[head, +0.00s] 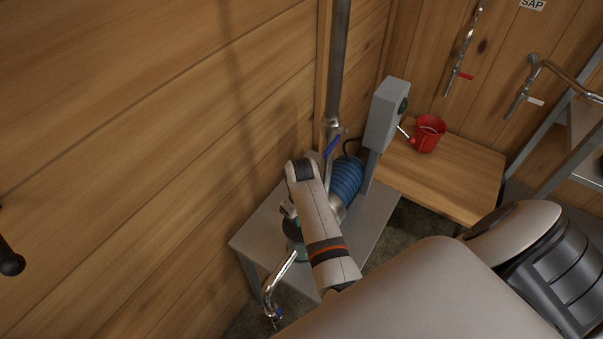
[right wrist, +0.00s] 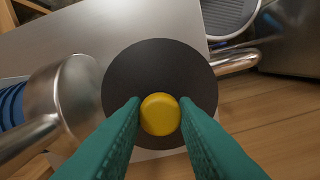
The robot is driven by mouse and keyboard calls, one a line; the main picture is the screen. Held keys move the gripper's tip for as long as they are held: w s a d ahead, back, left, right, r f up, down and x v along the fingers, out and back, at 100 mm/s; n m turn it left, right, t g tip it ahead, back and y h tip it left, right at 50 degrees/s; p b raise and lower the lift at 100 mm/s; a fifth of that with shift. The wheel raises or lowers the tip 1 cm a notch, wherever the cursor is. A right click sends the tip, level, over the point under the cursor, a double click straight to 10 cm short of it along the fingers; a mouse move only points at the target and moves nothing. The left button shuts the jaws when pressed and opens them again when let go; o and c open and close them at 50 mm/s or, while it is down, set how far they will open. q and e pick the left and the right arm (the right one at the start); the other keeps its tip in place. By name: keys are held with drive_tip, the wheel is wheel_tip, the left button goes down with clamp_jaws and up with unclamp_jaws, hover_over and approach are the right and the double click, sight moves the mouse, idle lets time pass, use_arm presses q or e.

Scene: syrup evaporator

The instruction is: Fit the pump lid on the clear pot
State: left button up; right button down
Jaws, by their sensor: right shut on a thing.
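The pump lid (right wrist: 128,72) is a dark round disc with a yellow knob (right wrist: 160,116) at its middle in the right wrist view. My right gripper (right wrist: 160,103) is shut on the knob, with one green finger on each side. The lid covers the centre of that view, beside the pump's metal body (right wrist: 75,95). I cannot make out the clear pot; the lid and my arm hide that place, so I cannot tell whether the lid touches it. In the head view my right arm covers most of the gripper. My left gripper is not in view.
The pump's blue motor (head: 347,178) sits on a grey metal stand (head: 374,222) against the plank wall. A chrome pipe (head: 278,280) bends down at the front. A grey box (head: 386,112) on a post stands behind. A red jug (head: 428,134) stands on a wooden table (head: 450,185).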

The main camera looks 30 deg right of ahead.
drive_tip(key=shift+p, duration=0.35)
idle(0.4)
drive_tip(key=shift+f, duration=0.15)
idle(0.8)
drive_tip(key=c, duration=1.1)
unclamp_jaws()
drive_tip(key=shift+s, duration=0.1)
